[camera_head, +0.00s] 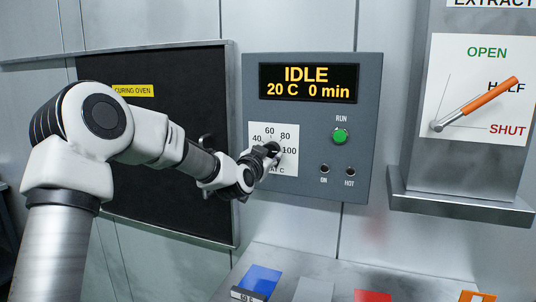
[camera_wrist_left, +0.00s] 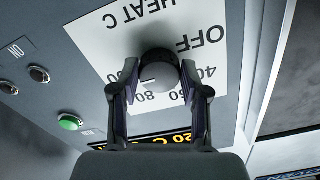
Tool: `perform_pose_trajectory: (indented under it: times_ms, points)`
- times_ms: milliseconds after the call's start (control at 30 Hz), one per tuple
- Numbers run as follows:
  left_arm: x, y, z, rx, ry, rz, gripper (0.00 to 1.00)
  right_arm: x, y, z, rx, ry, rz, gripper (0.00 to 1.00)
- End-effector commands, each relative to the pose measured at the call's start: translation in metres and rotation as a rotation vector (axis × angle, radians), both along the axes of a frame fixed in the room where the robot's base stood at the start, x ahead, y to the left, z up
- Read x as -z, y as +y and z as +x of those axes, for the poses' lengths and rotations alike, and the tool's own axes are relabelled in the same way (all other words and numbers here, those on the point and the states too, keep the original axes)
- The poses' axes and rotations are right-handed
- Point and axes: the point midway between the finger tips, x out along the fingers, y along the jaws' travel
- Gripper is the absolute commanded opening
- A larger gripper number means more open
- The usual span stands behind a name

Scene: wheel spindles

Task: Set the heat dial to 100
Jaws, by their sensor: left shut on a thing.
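The heat dial (camera_head: 273,147) is a dark round knob on a white scale plate marked OFF, 40, 60, 80 and 100, on the grey control panel (camera_head: 315,190). My left gripper (camera_head: 268,152) is at the dial with its fingers shut on it. In the left wrist view the scale is upside down, and the dial (camera_wrist_left: 158,70) sits between the two fingertips of the left gripper (camera_wrist_left: 157,80). A short pale mark on the knob points to the lower left there, toward the 80-to-100 side; its exact reading is unclear. My right gripper is out of view.
The display (camera_head: 308,82) reads IDLE, 20 C, 0 min. A green RUN button (camera_head: 340,136) and two small dark lamps are right of the dial. The dark curing oven door (camera_head: 180,125) is behind my left arm. An orange-handled lever (camera_head: 490,95) is at the right.

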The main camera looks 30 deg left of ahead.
Motion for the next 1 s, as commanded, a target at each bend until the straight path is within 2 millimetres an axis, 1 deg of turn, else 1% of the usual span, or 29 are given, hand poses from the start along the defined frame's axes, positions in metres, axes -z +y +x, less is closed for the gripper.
perform_pose_trajectory:
  times_ms: [33,267,300,333,367,667,767,867,1000]
  points:
    - [-0.006,0.001,0.0,-0.003,-0.011,0.004,0.11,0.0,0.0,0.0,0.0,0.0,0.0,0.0]
    - [-0.006,0.001,0.0,-0.003,-0.012,0.003,0.11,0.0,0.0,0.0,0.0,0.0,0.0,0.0]
    - [-0.006,0.001,0.0,-0.003,-0.012,0.003,0.53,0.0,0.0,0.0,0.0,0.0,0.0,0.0]
    - [-0.006,0.001,0.0,-0.004,-0.012,0.002,0.63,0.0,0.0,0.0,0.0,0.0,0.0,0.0]
    - [-0.006,0.001,0.0,-0.003,-0.012,0.002,0.7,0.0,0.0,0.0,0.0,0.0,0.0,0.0]
    - [-0.002,0.0,-0.001,-0.001,-0.004,0.0,0.7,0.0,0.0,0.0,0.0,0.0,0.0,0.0]
    - [-0.002,-0.001,-0.007,-0.001,-0.004,-0.002,0.7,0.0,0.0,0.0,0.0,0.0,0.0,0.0]
    - [-0.002,-0.006,-0.024,0.0,-0.005,-0.003,0.7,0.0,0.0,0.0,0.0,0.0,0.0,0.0]
    - [-0.002,-0.014,-0.06,0.0,-0.005,-0.005,0.7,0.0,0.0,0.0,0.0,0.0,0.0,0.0]
